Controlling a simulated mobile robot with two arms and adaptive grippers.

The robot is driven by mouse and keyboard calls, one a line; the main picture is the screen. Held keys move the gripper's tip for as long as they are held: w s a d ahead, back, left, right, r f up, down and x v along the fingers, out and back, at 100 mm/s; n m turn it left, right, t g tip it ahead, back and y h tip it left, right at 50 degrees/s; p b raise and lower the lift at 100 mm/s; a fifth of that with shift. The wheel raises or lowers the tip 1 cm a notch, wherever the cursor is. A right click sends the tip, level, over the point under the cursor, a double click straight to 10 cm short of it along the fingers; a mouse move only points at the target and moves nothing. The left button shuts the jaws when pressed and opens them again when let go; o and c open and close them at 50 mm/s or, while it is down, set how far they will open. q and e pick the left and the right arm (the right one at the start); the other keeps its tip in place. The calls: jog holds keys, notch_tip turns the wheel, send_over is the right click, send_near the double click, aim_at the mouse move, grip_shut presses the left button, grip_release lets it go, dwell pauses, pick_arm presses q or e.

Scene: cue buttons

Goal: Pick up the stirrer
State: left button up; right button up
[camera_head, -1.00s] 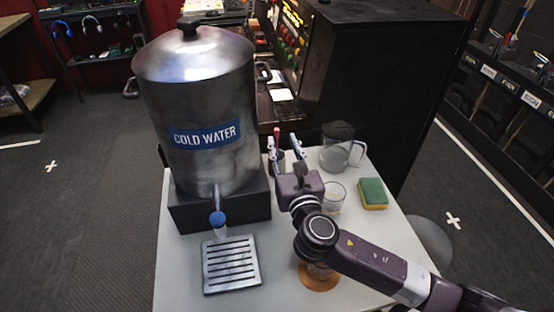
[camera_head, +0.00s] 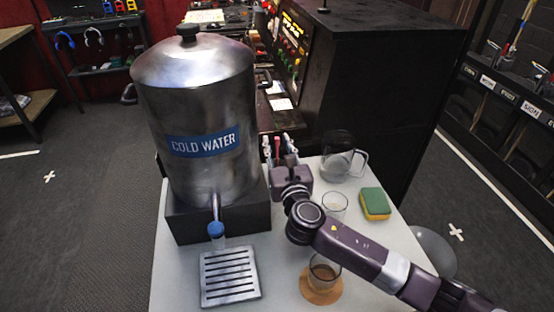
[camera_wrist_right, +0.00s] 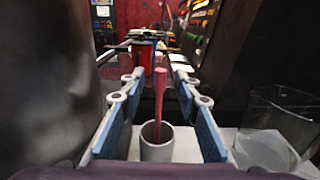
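The stirrer (camera_wrist_right: 160,98) is a pinkish-red stick standing nearly upright in a small grey cup (camera_wrist_right: 157,148) in the right wrist view. In the head view the stirrer's red top (camera_head: 277,147) shows between my fingers; the cup is mostly hidden there. My right gripper (camera_head: 278,144) is open, with its fingers reaching over the far part of the white table. In the right wrist view the blue-padded fingers of my right gripper (camera_wrist_right: 157,88) stand on either side of the stirrer, with a gap on both sides. My left gripper is out of view.
A large steel cold water dispenser (camera_head: 195,110) stands left of the gripper. To the right are a clear pitcher (camera_head: 337,165), a glass (camera_head: 334,205) and a sponge (camera_head: 375,203). Nearer are a drink on a round coaster (camera_head: 320,297) and a slotted drip tray (camera_head: 230,277).

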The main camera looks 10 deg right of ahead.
jog(key=shift+w, duration=0.3)
jog(key=shift+c, duration=0.2)
grip_shut()
jog(key=shift+r, duration=0.1)
